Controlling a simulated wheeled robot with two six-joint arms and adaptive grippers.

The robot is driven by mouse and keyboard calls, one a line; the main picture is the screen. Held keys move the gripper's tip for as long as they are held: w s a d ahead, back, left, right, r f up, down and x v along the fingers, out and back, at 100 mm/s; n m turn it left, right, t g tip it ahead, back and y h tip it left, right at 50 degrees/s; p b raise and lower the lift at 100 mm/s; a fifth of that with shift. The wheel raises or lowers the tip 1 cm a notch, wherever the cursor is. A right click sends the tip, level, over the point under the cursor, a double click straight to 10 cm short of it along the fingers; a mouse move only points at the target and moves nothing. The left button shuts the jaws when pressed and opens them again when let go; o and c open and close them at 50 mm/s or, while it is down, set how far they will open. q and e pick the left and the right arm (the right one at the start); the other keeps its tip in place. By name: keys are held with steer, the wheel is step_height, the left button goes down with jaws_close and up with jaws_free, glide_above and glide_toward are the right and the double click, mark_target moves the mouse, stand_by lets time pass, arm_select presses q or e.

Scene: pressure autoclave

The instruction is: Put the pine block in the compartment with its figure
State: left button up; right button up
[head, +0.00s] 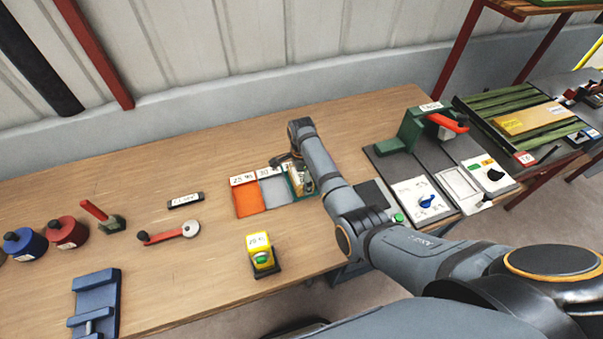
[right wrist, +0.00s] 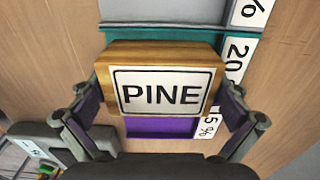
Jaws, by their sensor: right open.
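The pine block (right wrist: 166,92), wooden with a white PINE label, lies between the fingers of my right gripper (right wrist: 165,108) in the right wrist view. The fingers are open, one on each side of it. The block covers most of the teal compartment (right wrist: 228,44), labelled 20, and its near edge borders the purple compartment (right wrist: 160,127), labelled 15 %. I cannot tell whether it rests flat there. In the head view the block (head: 296,182) is partly hidden by my right gripper (head: 300,183). A yellow meter (head: 261,257) has a small display that seems to read 20 %. My left gripper is not in view.
The orange compartment (head: 248,201) and the grey-blue compartment (head: 275,191) are empty. A wrench-like red-handled tool (head: 168,234), a blue vise (head: 95,303) and round weights (head: 66,232) stand to the left. A green press (head: 412,129) and panels stand right. Bare wood lies between.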

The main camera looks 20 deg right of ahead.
step_height(320, 180, up, 12)
steer(key=b, duration=0.1)
stand_by(0.5)
